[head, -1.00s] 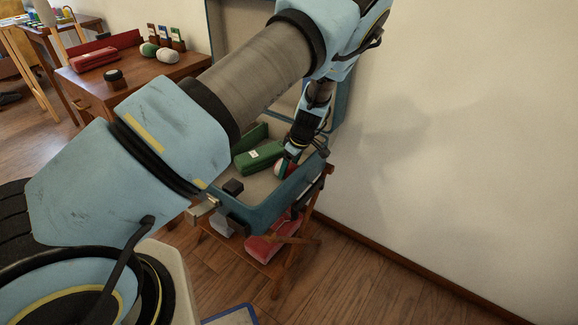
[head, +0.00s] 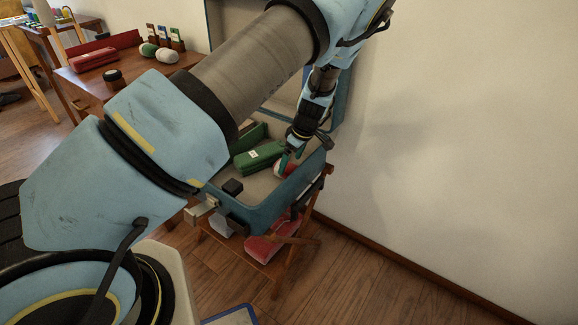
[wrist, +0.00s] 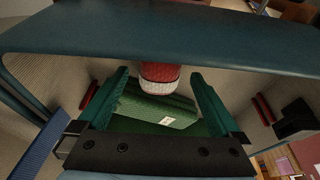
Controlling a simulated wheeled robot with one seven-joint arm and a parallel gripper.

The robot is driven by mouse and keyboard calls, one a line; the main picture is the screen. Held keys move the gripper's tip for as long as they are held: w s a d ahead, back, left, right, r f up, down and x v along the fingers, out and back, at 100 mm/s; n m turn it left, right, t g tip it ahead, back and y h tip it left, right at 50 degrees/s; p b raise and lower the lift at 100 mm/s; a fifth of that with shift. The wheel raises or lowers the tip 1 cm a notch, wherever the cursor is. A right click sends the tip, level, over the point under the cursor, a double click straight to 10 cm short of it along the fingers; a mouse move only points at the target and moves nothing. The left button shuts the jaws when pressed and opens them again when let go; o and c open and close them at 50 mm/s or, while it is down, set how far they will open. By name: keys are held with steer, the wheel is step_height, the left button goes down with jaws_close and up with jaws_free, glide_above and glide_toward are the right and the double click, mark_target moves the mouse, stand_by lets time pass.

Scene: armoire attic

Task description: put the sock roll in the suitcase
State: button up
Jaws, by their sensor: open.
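The sock roll (head: 284,169), red and white, lies inside the open blue suitcase (head: 268,216), by its right wall and beside a green case. In the wrist view the sock roll (wrist: 160,72) shows between and just beyond my fingertips, with the suitcase rim (wrist: 170,35) across the top. My gripper (head: 291,155) is open, its green fingers (wrist: 160,75) apart on either side of the roll with gaps visible. It is just above the roll in the head view. My arm hides part of the suitcase.
The green case (head: 260,157) with a white label lies in the suitcase. The suitcase stands on a wooden folding stand (head: 283,278) near the wall. A wooden desk (head: 85,80) at left holds a red case (head: 95,58), a dark jar (head: 113,77) and several other small items.

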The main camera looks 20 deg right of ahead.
steer(key=v, duration=0.9)
steer(key=w+a+r+m+g+h, duration=0.1)
steer(key=a+r, duration=0.3)
steer(key=a, duration=0.7)
steer(key=w+a+r+m+g, duration=0.15)
steer(key=a+r, duration=0.25)
steer(key=a, duration=0.6)
steer(key=s+a+r+m, duration=0.2)
steer(key=s+a, duration=0.3)
steer(key=a, duration=0.4)
steer(key=s+a+r+m+t, duration=0.1)
steer(key=s+a+r, duration=0.3)
steer(key=a, duration=0.5)
steer(key=shift+s+r+m+h, duration=0.4)
steer(key=shift+s+m, duration=0.1)
steer(key=shift+m, duration=0.25)
step_height(320, 180, up, 11)
steer(key=p, duration=1.1)
